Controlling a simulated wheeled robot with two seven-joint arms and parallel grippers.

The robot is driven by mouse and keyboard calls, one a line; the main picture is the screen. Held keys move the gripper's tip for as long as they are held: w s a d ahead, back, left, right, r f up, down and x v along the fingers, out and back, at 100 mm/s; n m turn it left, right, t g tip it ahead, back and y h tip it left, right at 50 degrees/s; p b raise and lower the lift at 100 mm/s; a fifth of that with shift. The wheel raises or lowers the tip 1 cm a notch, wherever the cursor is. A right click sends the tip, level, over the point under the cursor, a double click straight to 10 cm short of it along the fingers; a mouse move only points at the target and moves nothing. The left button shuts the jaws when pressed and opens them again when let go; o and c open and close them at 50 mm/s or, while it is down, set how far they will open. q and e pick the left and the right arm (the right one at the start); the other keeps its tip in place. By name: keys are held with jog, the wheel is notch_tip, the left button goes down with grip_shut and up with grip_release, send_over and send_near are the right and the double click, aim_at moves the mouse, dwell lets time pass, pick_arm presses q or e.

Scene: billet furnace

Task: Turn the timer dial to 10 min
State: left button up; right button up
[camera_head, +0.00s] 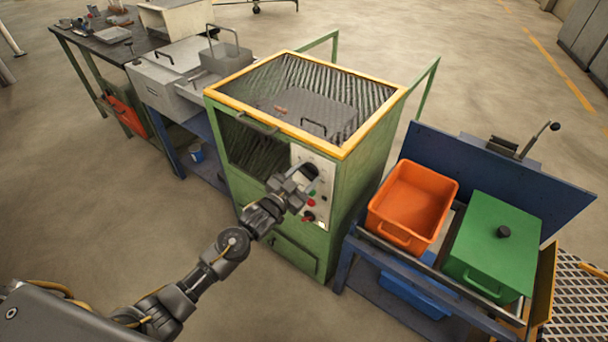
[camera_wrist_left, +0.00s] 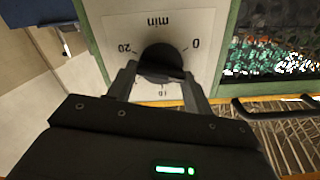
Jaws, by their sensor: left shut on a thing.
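The timer dial (camera_wrist_left: 163,60) is a round black knob on a white plate (camera_wrist_left: 112,22) marked "min", with 20 and 0 on either side and a partly covered 10 below it. The plate appears upside down in the left wrist view. My left gripper (camera_wrist_left: 163,84) is shut on the dial, one finger on each side of it. Where the dial's pointer stands is hard to tell. In the head view my left gripper (camera_head: 302,178) is at the upper part of the furnace's control panel (camera_head: 325,161) and partly covers the dial. My right gripper is not in view.
The green furnace (camera_head: 300,250) has a yellow-edged top. Red and green buttons (camera_head: 312,193) and another black knob (camera_head: 308,216) sit just below my gripper. An orange bin (camera_head: 413,190) and a green lidded box (camera_head: 493,241) stand at the right, a grey workbench (camera_head: 110,45) at the back left.

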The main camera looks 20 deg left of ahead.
pick_arm(q)
jog(key=shift+m, duration=1.8)
jog(key=m+p, duration=0.1)
jog(key=m, duration=0.5)
jog(key=shift+d+f, duration=0.15)
jog(key=m, duration=0.4)
jog(key=shift+f+p, duration=0.1)
jog(key=shift+p, duration=0.2)
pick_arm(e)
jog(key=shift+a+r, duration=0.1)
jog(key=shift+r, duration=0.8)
pick_arm(q)
jog(key=shift+s+m, duration=0.1)
jog(key=shift+m, duration=0.4)
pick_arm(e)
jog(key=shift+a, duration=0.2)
pick_arm(q)
jog(key=o, duration=1)
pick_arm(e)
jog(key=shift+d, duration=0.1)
